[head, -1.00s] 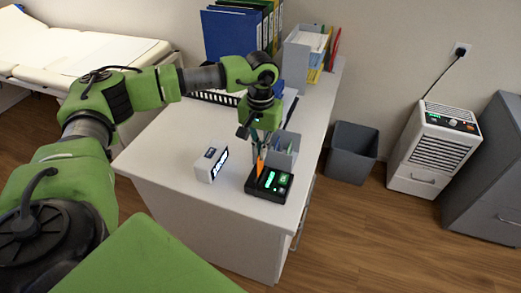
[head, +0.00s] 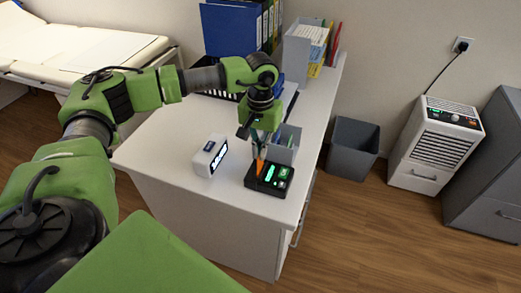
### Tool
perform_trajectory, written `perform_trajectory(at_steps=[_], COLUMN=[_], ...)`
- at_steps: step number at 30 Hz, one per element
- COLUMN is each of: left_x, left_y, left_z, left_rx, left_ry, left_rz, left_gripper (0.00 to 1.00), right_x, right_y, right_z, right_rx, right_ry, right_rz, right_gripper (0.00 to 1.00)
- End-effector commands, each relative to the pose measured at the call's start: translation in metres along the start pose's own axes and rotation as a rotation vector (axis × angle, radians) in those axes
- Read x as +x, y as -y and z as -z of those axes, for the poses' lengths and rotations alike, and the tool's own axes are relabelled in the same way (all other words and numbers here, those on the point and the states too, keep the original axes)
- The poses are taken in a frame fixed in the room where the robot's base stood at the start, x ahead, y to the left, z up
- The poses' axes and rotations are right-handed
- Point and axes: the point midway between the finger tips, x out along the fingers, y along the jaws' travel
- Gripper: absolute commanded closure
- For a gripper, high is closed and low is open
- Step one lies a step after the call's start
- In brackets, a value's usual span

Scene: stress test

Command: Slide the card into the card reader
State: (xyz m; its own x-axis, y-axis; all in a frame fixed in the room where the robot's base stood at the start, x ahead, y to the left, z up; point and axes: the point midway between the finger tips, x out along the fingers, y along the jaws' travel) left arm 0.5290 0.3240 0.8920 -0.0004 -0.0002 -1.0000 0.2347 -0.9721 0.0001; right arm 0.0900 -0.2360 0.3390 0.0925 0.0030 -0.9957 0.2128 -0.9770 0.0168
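The card reader (head: 268,179) is a black box with green lit panels near the front right corner of the white desk (head: 165,150). An orange card (head: 259,167) stands upright at the reader's left part, its lower end at the reader's top. I cannot tell how deep it sits. My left gripper (head: 258,150) points down just above the reader, its fingers at the card's upper end. It seems closed on the card, but the fingers are small and partly blurred into the things behind. My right gripper is not in view.
A white digital clock (head: 208,157) stands left of the reader. A grey pen holder (head: 285,148) is close behind it. Blue binders (head: 230,30) and a grey file holder (head: 299,55) stand at the back. A grey bin (head: 352,150) is on the floor to the right.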

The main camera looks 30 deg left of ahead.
Motion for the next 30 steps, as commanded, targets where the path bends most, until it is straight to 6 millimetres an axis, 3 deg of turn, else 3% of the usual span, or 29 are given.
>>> perform_trajectory(at_steps=[15,25,28,30], left_x=[0.020,0.020,0.020,0.020], left_y=[0.000,0.000,0.000,0.000], left_z=[0.000,0.000,0.000,0.000], left_rx=[0.000,0.000,0.000,0.000], left_ry=[0.000,0.000,0.000,0.000], left_rz=[0.000,0.000,0.000,0.000], left_gripper=[1.00,1.00,0.76,0.76], right_x=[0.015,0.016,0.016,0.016], right_y=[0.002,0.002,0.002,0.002], right_z=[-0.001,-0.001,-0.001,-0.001], right_rx=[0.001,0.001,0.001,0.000], right_ry=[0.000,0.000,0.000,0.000], right_rz=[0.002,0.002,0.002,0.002], right_gripper=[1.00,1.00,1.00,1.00])
